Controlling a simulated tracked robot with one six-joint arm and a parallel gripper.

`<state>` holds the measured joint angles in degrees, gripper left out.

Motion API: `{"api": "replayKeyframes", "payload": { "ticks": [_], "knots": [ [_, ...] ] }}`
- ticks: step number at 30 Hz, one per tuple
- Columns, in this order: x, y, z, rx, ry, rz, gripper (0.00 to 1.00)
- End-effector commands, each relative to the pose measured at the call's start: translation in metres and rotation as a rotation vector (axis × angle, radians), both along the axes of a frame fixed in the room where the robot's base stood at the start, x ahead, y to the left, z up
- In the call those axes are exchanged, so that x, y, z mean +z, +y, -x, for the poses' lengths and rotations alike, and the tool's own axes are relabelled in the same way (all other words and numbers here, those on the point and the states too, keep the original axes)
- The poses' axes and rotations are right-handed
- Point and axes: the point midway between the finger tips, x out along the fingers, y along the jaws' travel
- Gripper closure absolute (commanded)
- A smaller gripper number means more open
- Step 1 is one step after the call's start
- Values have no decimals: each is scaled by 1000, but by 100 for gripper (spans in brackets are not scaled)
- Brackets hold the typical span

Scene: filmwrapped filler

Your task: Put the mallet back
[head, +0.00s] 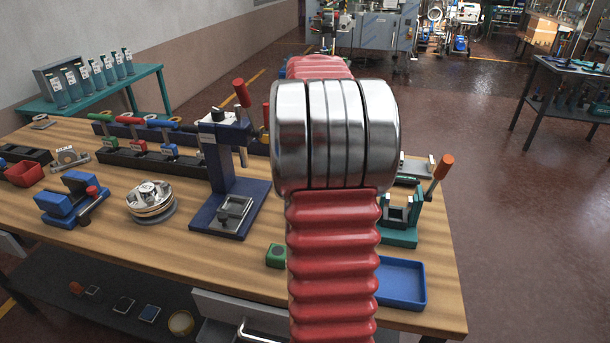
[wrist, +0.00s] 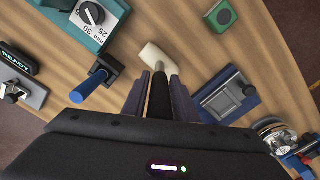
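The mallet shows in the wrist view, with a cream head (wrist: 156,56) and a black handle (wrist: 160,97). My gripper (wrist: 160,77) has its two dark fingers close against both sides of the handle, with no clear gap. The head sticks out past the fingertips, above the wooden bench (wrist: 120,65). How high it is above the bench is hard to tell. The rear of the handle is hidden by my gripper's body. In the head view my own red and silver arm hides the gripper and the mallet.
Around the mallet are a teal dial unit (wrist: 88,18), a blue-handled tool (wrist: 95,83), a green block (wrist: 222,15) and a vise on a blue base (wrist: 228,95). A blue tray (head: 402,283) lies at the bench's front right. An upright press (head: 229,160) stands left of my arm.

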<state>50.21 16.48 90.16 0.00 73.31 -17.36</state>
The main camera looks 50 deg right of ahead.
Motion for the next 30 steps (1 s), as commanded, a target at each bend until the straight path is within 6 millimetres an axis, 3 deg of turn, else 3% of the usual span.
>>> {"api": "replayKeyframes", "payload": {
  "ticks": [7, 17, 23, 30],
  "knots": [
    [0, 0, 0, 0, 0, 0, 57],
    [3, 0, 0, 1, 0, 0, 57],
    [23, 0, 0, 0, -2, 1, 57],
    [64, 0, -1, 0, -2, 2, 57]
  ]
}}
